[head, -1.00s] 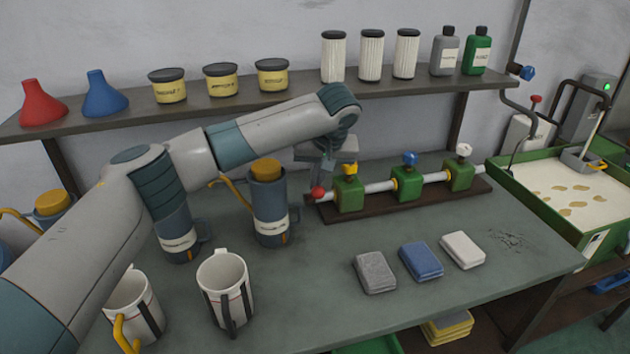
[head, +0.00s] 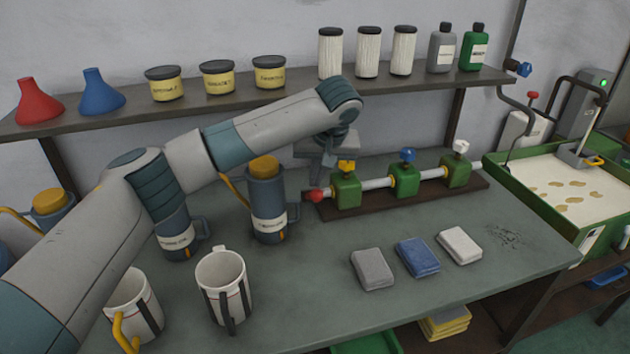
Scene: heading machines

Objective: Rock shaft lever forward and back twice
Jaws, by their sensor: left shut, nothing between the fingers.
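The shaft (head: 379,184) is a pale horizontal rod running through several green blocks on a dark base board (head: 415,200) at the back of the bench. Coloured knobs, yellow, blue (head: 407,155) and white (head: 460,147), top the blocks. A red knob (head: 316,195) sits at the shaft's left end; I take it for the lever's end, but cannot be sure. My left gripper (head: 328,168) points down just behind and left of the yellow-topped block (head: 346,190). It is shut and empty, its tips partly hidden. My right gripper is out of view.
Dark oil cans (head: 268,205) and white mugs (head: 223,285) stand left of the shaft. Grey, blue and white pads (head: 460,246) lie in front of it. A shelf (head: 220,104) with bottles and tubs runs behind. A green tank (head: 560,195) is at right. The bench's front middle is clear.

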